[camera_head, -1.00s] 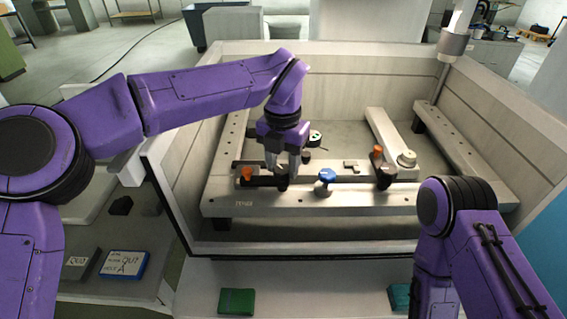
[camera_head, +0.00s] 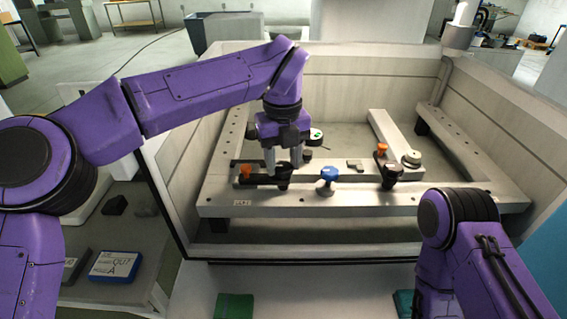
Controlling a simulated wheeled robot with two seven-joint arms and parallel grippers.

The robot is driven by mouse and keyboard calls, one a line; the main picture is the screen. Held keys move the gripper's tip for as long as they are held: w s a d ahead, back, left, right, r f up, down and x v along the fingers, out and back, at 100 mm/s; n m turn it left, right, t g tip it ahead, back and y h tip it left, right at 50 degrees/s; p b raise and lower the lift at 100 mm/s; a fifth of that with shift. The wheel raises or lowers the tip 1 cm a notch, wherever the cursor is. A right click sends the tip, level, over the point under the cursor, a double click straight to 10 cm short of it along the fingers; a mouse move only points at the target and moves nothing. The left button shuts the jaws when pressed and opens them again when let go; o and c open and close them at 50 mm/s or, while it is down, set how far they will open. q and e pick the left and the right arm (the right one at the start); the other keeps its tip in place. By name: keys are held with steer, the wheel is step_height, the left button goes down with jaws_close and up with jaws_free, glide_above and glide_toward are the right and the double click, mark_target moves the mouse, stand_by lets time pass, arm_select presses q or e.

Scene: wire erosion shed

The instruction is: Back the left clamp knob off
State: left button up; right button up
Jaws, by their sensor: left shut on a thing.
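The left clamp, with an orange piece (camera_head: 246,172) at its left end and a dark bar, sits on the front rail of the frame in the tank. Its black knob (camera_head: 283,173) is at the bar's right end. My left gripper (camera_head: 283,169) points down over this knob, its two grey fingers either side of it and shut on it. The fingers hide part of the knob. My right arm (camera_head: 455,220) is at the lower right; its gripper is out of view.
A blue-topped knob (camera_head: 328,174) stands on the rail just right of the gripper. Further right is a second clamp with an orange piece (camera_head: 382,150) and black knob (camera_head: 391,172). The tank's walls (camera_head: 360,75) enclose the frame.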

mark_target(283, 165)
arm_select(q)
steer(key=shift+r+n, duration=0.1)
steer(key=shift+n, duration=0.3)
steer(key=o, duration=1.1)
steer(key=shift+c, duration=0.2)
step_height(283, 165, up, 11)
steer(key=p, duration=0.1)
steer(key=shift+f, duration=0.2)
